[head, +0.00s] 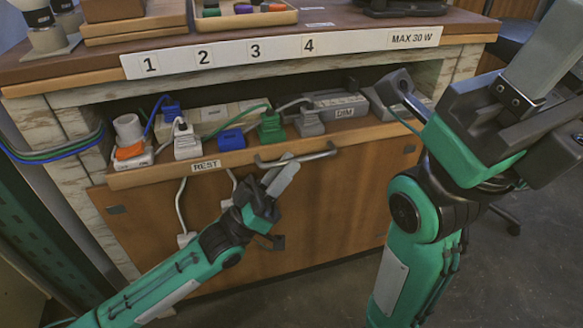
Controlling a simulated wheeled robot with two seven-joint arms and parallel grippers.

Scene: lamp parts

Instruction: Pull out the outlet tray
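The outlet tray (140,176) is a wooden tray in the bench opening, with a REST label (206,165) and a grey bar handle (318,156) on its front edge. Sockets and plugs in white, blue, green and grey stand in it. My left gripper (283,172) is at the handle's left half, with its fingertips overlapping the bar in the picture. Its fingers look close together; whether they clasp the bar is unclear. My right gripper (545,45) is raised close to the camera at the upper right, clear of the tray, and its finger gap does not show clearly.
The bench top above carries a numbered strip (280,50) with a MAX 30 W label, and a parts tray (240,16) at the back. Cables (55,153) hang at the left. A wooden panel (335,215) is below the tray; white cords hang before it. Floor shows at the lower right.

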